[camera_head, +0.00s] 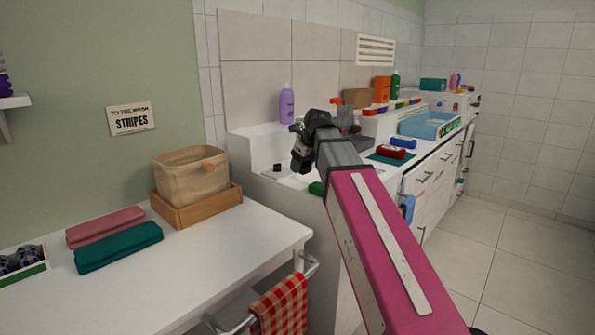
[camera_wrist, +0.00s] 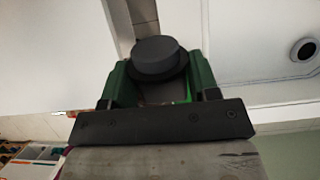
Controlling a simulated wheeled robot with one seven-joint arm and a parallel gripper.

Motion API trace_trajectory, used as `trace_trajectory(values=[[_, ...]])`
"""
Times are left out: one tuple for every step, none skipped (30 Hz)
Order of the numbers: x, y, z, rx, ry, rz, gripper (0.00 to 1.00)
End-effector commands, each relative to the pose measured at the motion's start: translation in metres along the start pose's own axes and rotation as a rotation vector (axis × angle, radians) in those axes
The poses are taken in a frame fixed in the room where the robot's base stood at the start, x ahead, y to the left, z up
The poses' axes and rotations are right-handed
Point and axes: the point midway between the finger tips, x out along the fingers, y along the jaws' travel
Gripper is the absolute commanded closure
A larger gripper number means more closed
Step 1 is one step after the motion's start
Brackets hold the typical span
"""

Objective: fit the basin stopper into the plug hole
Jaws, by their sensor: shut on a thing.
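My gripper (camera_wrist: 160,72) has dark green fingers shut on a round black stopper (camera_wrist: 158,54), seen between them in the wrist view. A dark round hole with a pale ring, which looks like the plug hole (camera_wrist: 304,50), lies in a white surface at the right edge of that view, apart from the stopper. In the head view my gripper (camera_head: 301,158) is over the white basin (camera_head: 262,147). The stopper cannot be made out there. A small dark spot (camera_head: 277,168) shows in the basin left of the gripper; I cannot tell what it is.
A purple bottle (camera_head: 286,104) stands on the basin's back ledge. A wicker basket (camera_head: 190,174) in a wooden tray and folded towels (camera_head: 118,246) are on the left counter. A blue tub (camera_head: 426,125) and red rolled cloths (camera_head: 392,151) lie to the right.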

Motion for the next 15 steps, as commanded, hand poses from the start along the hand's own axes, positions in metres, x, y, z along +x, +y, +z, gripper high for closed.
trace_trajectory(values=[[-0.010,0.008,-0.009,0.000,-0.002,-0.001,0.69],[-0.015,0.011,-0.013,0.000,-0.002,-0.001,0.69],[-0.022,0.014,-0.016,0.000,-0.002,-0.001,0.69],[-0.026,0.016,-0.018,0.000,-0.002,-0.001,0.69],[-0.030,0.018,-0.021,0.000,-0.001,-0.001,0.69],[-0.034,0.021,-0.024,0.000,-0.001,-0.001,0.69],[-0.037,0.023,-0.025,0.000,-0.001,-0.001,0.69],[-0.040,0.024,-0.027,0.000,-0.001,-0.001,0.69],[-0.044,0.026,-0.029,0.000,-0.001,0.000,0.69],[-0.046,0.027,-0.030,0.000,0.000,0.000,0.69],[-0.047,0.028,-0.031,0.000,0.000,0.000,0.69],[-0.049,0.029,-0.032,0.000,0.000,0.000,0.69],[-0.051,0.029,-0.033,0.000,0.000,0.000,0.69],[-0.052,0.030,-0.033,0.000,0.000,0.000,0.69],[-0.054,0.030,-0.033,0.000,0.000,0.000,0.69]])
